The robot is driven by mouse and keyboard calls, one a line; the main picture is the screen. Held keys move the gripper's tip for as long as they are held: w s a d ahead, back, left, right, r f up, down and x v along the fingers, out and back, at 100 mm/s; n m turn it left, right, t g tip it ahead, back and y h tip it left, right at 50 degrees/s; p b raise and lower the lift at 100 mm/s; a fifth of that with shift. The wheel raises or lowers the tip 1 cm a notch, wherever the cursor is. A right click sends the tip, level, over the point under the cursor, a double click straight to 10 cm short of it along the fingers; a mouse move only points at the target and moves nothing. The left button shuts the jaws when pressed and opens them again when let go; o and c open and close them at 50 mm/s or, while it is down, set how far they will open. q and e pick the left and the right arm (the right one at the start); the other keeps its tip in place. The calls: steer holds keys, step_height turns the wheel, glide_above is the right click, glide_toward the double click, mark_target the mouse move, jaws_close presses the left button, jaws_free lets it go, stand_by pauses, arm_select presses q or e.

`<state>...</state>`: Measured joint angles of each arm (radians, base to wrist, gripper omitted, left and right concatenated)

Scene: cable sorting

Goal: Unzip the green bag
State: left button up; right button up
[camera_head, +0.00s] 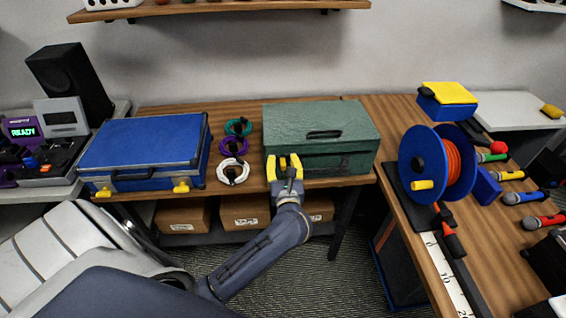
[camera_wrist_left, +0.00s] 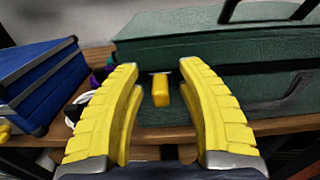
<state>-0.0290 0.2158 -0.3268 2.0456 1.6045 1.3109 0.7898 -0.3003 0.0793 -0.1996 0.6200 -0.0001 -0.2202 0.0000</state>
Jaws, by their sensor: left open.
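The green bag (camera_head: 345,118) is a box-shaped case with a dark handle on top. It stands on the wooden table. It also fills the upper right of the left wrist view (camera_wrist_left: 180,50). My left gripper (camera_head: 284,161) has yellow fingers and is at the bag's front left corner. In the left wrist view its two fingers (camera_wrist_left: 160,72) are spread apart. A small yellow zipper pull (camera_wrist_left: 160,91) on the bag's front shows between them, apart from both fingers. In the head view the pull cannot be told from the fingers. My right gripper is not in view.
A blue case (camera_head: 145,145) with yellow latches stands to the left. Coiled cables, such as a white one (camera_head: 233,172), lie between the cases. A blue reel (camera_head: 422,160) with orange cable stands to the right. Cardboard boxes (camera_head: 183,216) sit below the table.

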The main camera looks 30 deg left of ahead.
arm_select(q)
jaws_close()
stand_by(0.3)
stand_by(0.3)
